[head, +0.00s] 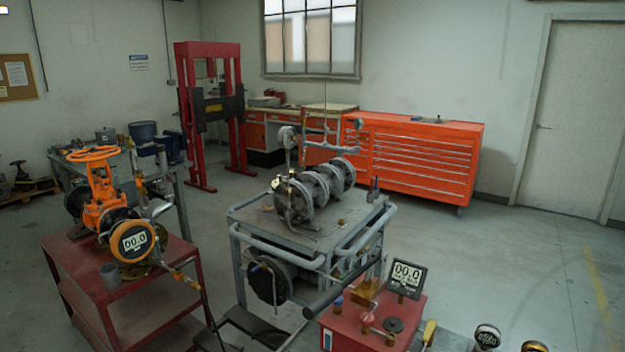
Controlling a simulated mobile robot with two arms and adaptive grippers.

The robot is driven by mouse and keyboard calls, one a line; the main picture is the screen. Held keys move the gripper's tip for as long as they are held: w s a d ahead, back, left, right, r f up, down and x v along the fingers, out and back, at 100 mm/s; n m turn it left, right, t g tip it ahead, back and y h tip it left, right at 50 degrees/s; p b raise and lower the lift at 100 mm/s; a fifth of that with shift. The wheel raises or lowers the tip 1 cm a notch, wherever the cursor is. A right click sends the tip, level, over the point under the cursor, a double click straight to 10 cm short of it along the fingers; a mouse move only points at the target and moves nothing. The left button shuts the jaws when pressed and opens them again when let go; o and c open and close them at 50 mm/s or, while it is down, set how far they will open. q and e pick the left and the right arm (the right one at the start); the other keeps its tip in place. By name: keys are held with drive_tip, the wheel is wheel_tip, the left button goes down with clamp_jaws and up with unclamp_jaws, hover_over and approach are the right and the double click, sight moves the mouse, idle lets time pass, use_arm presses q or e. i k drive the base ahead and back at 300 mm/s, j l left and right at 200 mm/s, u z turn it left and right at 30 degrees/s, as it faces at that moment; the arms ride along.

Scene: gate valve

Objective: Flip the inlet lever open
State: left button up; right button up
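An orange gate valve (103,200) with an orange handwheel (93,153) stands on a red cart at the left. A round gauge (132,241) on its front reads 00.0. A thin orange-yellow lever (182,274) slopes down to the right beside the gauge, over the cart's edge. Another yellow handle (429,332) stands upright by the red box at the bottom right. No label shows which one is the inlet lever, and I cannot tell its open or shut position. Neither of my grippers can be made out in the head view.
The red cart (130,290) holds a grey cup (110,275). A grey-framed pump cart (270,225) stands in the middle. A red box (370,325) with a 00.0 display (407,274) is at the bottom right. Clear floor (500,260) lies to the right.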

sight(178, 267)
drive_tip(key=i+j+u, duration=0.25)
drive_tip(key=i+j, duration=0.65)
drive_tip(key=i+j+u, duration=0.2)
drive_tip(key=i+j, duration=0.65)
drive_tip(key=i, duration=0.15)
